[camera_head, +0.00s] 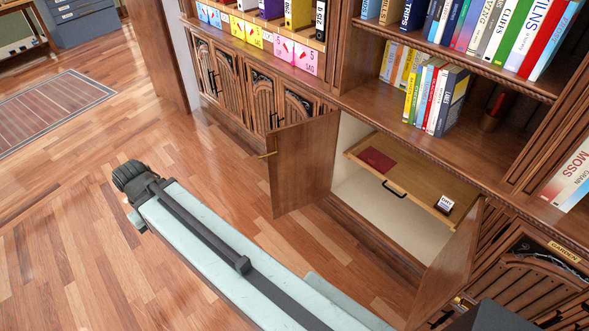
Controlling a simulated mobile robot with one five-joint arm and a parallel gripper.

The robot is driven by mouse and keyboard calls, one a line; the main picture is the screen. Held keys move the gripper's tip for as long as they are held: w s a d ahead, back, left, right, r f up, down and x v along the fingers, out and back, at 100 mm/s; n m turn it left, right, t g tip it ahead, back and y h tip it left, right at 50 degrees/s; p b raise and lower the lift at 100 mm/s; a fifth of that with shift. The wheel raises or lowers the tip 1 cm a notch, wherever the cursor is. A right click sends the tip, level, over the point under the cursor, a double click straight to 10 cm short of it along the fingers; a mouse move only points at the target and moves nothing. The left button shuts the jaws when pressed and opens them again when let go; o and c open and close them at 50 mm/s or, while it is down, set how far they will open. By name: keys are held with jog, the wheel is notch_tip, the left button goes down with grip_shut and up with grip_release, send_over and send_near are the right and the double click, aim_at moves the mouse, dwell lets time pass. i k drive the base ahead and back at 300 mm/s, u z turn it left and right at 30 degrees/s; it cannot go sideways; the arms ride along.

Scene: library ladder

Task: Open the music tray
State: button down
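The music tray (426,189) is a flat light-wood tray inside a low cabinet, just below the counter. A black bar handle (394,190) is on its front edge. A dark red booklet (377,160) lies on the tray's left part, and a small dark and white labelled item (445,204) sits near its right end. The cabinet's left door (303,165) and right door (452,270) both stand open, so the handle shows clear between them. I cannot tell how far the tray is pulled out. No gripper fingers are visible, and nothing touches the handle.
A long pale beam with a black rail, apparently mine, crosses the lower left. Shelves of books (435,95) stand above the counter. A closed carved cabinet (240,85) is left of the open one. The wood floor (75,220) at left is clear.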

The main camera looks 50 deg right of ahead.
aim_at(425, 183)
jog(key=i, duration=3.3)
jog(key=z, duration=3.85)
jog(key=i, duration=1.05)
